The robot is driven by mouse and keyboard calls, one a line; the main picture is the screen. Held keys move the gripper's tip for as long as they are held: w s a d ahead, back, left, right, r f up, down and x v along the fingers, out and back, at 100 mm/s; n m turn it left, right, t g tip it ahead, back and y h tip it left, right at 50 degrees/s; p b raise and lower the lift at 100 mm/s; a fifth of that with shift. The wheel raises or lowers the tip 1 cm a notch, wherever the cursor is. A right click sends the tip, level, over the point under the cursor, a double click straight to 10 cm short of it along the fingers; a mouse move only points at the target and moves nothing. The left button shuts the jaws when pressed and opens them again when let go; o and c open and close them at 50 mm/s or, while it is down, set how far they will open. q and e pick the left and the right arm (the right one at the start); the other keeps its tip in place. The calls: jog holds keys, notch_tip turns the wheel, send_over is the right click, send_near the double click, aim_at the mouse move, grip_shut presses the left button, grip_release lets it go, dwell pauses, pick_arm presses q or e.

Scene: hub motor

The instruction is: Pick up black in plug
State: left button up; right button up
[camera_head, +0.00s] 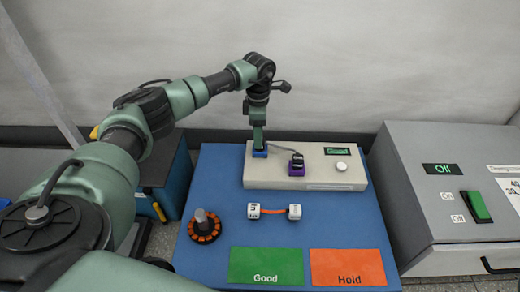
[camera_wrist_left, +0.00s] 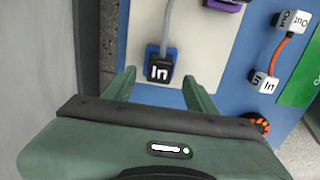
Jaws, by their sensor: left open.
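The black In plug (camera_wrist_left: 158,72) sits in a blue socket (camera_wrist_left: 151,51) on the beige box, with a grey cable leaving its far side in the wrist view. My left gripper (camera_head: 259,146) is open above that socket, pointing down. In the left wrist view its two fingers lie on either side of the plug's near end, with gaps between. In the head view the gripper mostly hides this plug. My right gripper is not in view.
A second black plug (camera_head: 297,160) sits in a purple socket (camera_head: 296,171). A white In plug (camera_head: 254,211) and white Out plug (camera_head: 295,212), joined by orange cable, lie on the blue table. An orange-and-black motor (camera_head: 205,228) stands left. Green Good (camera_head: 266,266) and orange Hold (camera_head: 347,267) areas lie in front.

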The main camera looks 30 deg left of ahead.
pick_arm(q)
jog(key=f+b, duration=0.1)
jog(key=f, duration=0.1)
jog(key=f+b, duration=0.1)
jog(key=f, duration=0.1)
jog(key=shift+w+d, duration=0.15)
jog(key=shift+w, duration=0.05)
jog(key=shift+r, duration=0.1)
jog(key=c, duration=1.2)
grip_shut()
jog(key=shift+r, duration=0.1)
